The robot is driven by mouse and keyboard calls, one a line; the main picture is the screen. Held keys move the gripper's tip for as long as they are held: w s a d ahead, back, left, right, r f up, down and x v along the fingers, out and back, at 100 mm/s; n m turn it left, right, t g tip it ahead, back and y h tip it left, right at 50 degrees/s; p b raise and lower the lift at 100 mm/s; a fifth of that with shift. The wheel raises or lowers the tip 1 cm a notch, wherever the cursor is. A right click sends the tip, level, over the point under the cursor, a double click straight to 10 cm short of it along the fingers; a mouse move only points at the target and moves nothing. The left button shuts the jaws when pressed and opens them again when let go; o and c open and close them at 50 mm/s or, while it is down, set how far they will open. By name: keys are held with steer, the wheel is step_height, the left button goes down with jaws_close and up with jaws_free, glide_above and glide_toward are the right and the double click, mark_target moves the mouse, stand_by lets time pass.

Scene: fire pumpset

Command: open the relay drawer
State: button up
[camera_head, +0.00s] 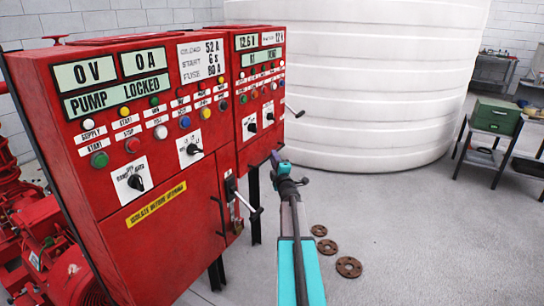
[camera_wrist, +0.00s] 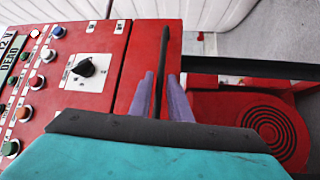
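The red control cabinet (camera_head: 150,150) fills the left of the head view, with a narrower section (camera_head: 258,85) on its right. No label in view marks a relay drawer, so I cannot tell its front for certain. In the wrist view a dark upright bar (camera_wrist: 161,70), like a handle, stands before a plain red face (camera_wrist: 135,80) right of a rotary switch (camera_wrist: 86,68). My gripper (camera_wrist: 162,95) has its two purple fingers on either side of this bar, with narrow gaps showing. In the head view my gripper (camera_head: 281,163) is at the narrow section's lower right edge.
A white tank (camera_head: 350,80) stands behind. Rusty flanges (camera_head: 348,267) lie on the floor. A green box (camera_head: 495,116) is on a bench at right.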

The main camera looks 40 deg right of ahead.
steer(key=shift+x, duration=1.35)
jaws_close()
steer(key=shift+a, duration=0.55)
steer(key=shift+d+f, duration=0.1)
steer(key=shift+d, duration=0.25)
